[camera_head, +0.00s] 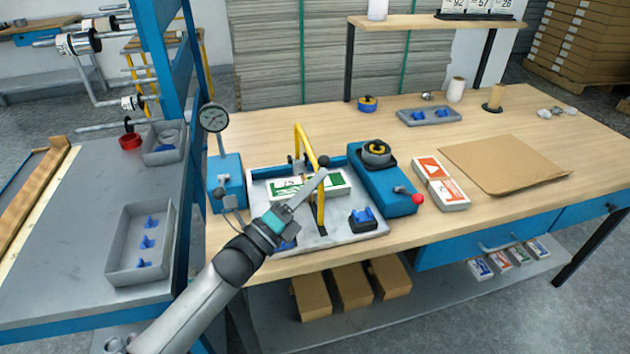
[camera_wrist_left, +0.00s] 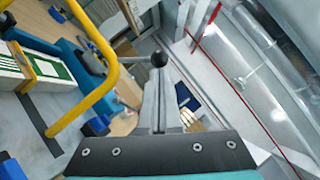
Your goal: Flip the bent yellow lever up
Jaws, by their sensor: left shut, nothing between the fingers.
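The bent yellow lever (camera_head: 309,150) rises from the blue and grey bench fixture, with one part running down toward the front. It also shows large at the left of the left wrist view (camera_wrist_left: 104,50). A black ball knob (camera_head: 323,161) shows at my fingertips in the head view; it also sits at their tips in the left wrist view (camera_wrist_left: 158,60). Whether the fingers touch the knob is unclear. My left gripper (camera_head: 322,175) is shut and empty, in front of the fixture and close beside the lever. My right gripper is not in view.
A white and green box (camera_head: 335,183) lies on the fixture's metal plate (camera_head: 345,236). A dial gauge (camera_head: 214,118) stands left, and a blue unit with a red knob (camera_head: 417,199) right. Cardboard (camera_head: 505,165) lies farther right on the bench.

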